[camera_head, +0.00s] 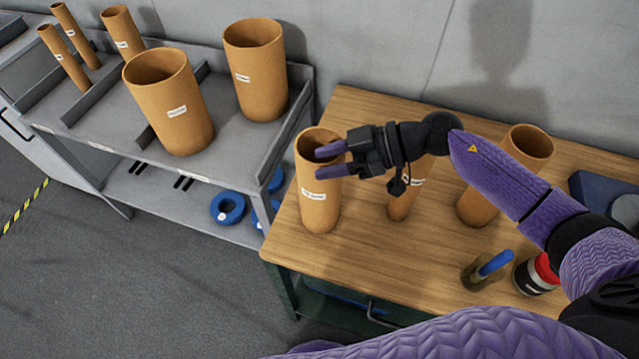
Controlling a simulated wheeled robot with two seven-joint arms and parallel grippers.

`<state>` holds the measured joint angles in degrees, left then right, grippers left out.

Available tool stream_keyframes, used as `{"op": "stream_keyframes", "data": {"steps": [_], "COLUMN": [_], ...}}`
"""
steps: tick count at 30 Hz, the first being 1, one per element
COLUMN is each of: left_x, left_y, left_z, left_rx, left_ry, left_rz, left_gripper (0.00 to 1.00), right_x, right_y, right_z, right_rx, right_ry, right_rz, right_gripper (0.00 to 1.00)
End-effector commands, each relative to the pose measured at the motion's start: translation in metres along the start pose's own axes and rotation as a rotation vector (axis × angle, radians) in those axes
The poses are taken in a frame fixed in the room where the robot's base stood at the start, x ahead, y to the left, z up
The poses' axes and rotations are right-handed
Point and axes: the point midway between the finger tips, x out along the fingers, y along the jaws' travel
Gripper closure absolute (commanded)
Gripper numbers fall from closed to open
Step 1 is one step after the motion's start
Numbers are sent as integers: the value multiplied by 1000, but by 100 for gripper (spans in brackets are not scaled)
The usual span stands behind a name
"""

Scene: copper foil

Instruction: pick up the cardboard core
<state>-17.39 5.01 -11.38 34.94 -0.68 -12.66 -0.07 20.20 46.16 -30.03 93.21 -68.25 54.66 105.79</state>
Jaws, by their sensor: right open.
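Three brown cardboard cores stand upright on the wooden table. The left core (318,204) has a white label and an open top. My right gripper (326,162) is at its upper part, with its purple fingers apart, one near the rim opening and one lower by the upper wall; I cannot tell whether they touch it. The middle core (402,200) is partly hidden behind my gripper and wrist. The right core (478,206) is partly hidden behind my right forearm. My left gripper is not in view.
A grey rack (200,166) at left holds several more cores, including two wide ones (168,103) (256,70). Blue rings (228,208) lie on its lower shelf. A blue-topped container (488,270) and a red-and-black can (537,274) stand at the front right of the wooden table (370,262).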

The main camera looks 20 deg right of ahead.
Motion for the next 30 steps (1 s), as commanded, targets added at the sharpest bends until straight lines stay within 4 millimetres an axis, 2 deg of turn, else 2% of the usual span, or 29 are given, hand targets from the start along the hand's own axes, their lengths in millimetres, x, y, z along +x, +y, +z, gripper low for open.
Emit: {"op": "stream_keyframes", "data": {"steps": [7,8,12,14,30], "left_x": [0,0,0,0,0], "left_y": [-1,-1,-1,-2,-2], "left_z": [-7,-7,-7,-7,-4], "left_rx": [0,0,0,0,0], "left_ry": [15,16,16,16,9], "left_rz": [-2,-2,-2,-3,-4], "left_gripper": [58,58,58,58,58], "right_x": [5,5,5,5,5], "right_y": [0,0,0,0,0], "right_z": [0,0,0,0,0], "right_rx": [1,1,0,0,1], "right_ry": [0,0,1,1,1], "right_rz": [1,1,1,1,0], "right_gripper": [55,59,88,100,100]}}
